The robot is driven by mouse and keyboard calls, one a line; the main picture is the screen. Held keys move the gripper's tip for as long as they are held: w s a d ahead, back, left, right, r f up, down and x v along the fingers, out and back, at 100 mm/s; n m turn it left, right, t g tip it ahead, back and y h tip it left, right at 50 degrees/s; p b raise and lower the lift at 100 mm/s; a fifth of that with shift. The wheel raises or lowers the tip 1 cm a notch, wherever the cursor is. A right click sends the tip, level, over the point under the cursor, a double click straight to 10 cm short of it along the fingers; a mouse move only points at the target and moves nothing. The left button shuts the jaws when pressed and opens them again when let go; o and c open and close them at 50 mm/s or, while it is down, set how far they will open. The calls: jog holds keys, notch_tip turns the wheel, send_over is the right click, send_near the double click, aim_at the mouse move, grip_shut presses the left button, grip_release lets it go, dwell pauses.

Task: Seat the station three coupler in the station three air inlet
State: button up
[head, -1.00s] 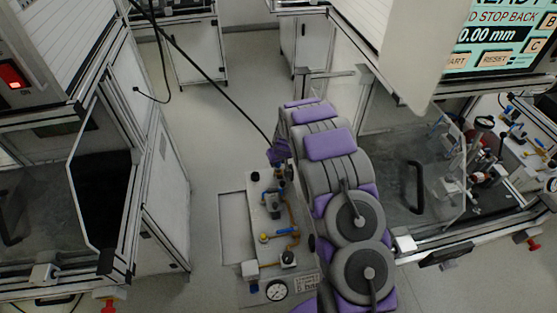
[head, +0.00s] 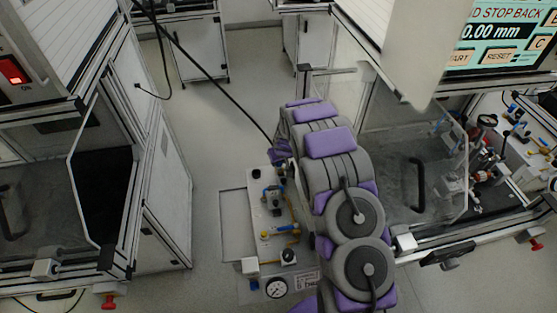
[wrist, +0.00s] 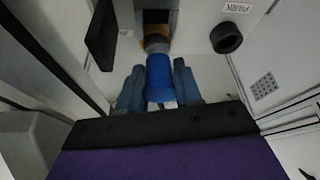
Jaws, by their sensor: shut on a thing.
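In the wrist view, my gripper (wrist: 157,92) is shut on a blue cylindrical coupler (wrist: 158,80), with one blue-grey finger on each side. The coupler's far end lines up with a grey and brass fitting (wrist: 157,42) in front of a dark recess, apparently the air inlet. I cannot tell whether they touch or how deep the coupler sits. In the head view, the purple end of my arm (head: 281,152) is at the far end of the pale fittings panel (head: 262,215). The fingers, coupler and inlet are hidden there.
A black ring (wrist: 226,37) sits beside a PARK label (wrist: 237,7), right of the coupler. A black hose (head: 215,88) runs down to my gripper. The panel carries brass piping and a gauge (head: 276,288). Machine cabinets (head: 160,190) stand left and right, with bare floor between.

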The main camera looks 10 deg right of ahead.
jog(key=shift+f, duration=0.4)
jog(key=o, duration=1.2)
jog(key=p+v, duration=0.2)
jog(key=v, duration=1.5)
jog(key=shift+r+p, duration=0.15)
jog(key=shift+p, duration=0.2)
jog(key=s+a+r+m+g, duration=0.1)
jog(key=s+r+g, duration=0.1)
jog(key=s+r, duration=0.65)
jog(key=s+a+r+g, duration=0.15)
jog(key=s+r, duration=0.35)
jog(key=s, duration=0.7)
jog(key=s+r+g, duration=0.1)
jog(key=s, duration=0.7)
jog(key=s+r+m, duration=0.1)
jog(key=s+r, duration=0.1)
jog(key=s, duration=0.7)
jog(key=s+d+r+g+h, duration=0.1)
jog(key=s+r, duration=0.1)
jog(key=s, duration=0.6)
jog(key=shift+s+d+m+g, duration=0.15)
jog(key=shift+s+m+g, duration=0.15)
jog(key=shift+s+g, duration=0.1)
